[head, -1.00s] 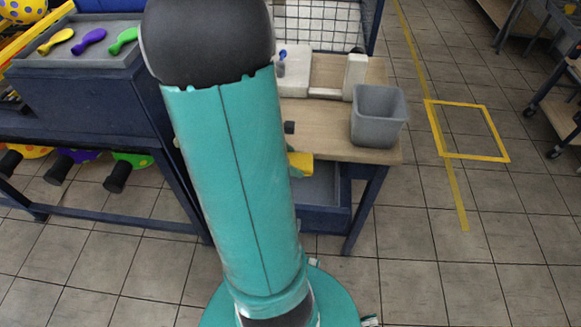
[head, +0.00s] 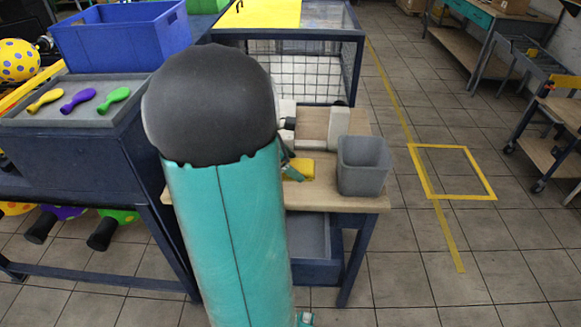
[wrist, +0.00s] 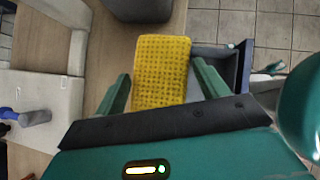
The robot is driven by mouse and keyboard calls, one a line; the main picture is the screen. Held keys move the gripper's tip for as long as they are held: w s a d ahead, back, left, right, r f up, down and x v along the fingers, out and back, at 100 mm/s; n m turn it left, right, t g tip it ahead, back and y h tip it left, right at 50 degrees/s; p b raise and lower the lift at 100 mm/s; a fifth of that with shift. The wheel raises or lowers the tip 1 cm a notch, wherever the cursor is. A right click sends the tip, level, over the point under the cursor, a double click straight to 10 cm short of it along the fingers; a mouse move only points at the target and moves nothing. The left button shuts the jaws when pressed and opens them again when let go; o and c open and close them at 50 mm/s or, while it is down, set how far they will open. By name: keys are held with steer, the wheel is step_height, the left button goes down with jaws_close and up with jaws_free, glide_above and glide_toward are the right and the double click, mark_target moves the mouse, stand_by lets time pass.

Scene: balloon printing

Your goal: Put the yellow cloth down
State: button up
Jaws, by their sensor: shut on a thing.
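The yellow cloth (wrist: 160,72) is a flat, textured rectangular pad between the two green fingers of my gripper (wrist: 163,88) in the wrist view. My gripper is shut on it. In the head view the cloth (head: 298,169) shows as a small yellow patch beside my arm, over the wooden table top (head: 315,195), left of the grey bin. My arm hides most of the gripper there. I cannot tell whether the cloth touches the wood. In the wrist view it overlaps the table's edge, with a grey drawer (wrist: 232,62) lower down beside it.
The grey bin (head: 363,165) stands on the table's right part. A white machine (head: 338,128) is behind it. A wire-mesh cage (head: 300,72) stands at the back. Left is a bench with a grey tray (head: 75,112) of several balloons.

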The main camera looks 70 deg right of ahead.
steer(key=d+f, duration=0.2)
steer(key=w+d+f, duration=0.1)
steer(key=d+f, duration=0.1)
steer(key=d, duration=0.1)
steer(key=d+f, duration=0.2)
steer(key=f, duration=0.1)
steer(key=shift+w+d, duration=0.3)
steer(key=shift+w, duration=0.1)
steer(key=shift+d+f, duration=0.15)
steer(key=shift+f, duration=1.55)
steer(key=shift+f, duration=0.1)
steer(key=o, duration=1)
steer(key=shift+o, duration=0.2)
steer(key=v, duration=1.2)
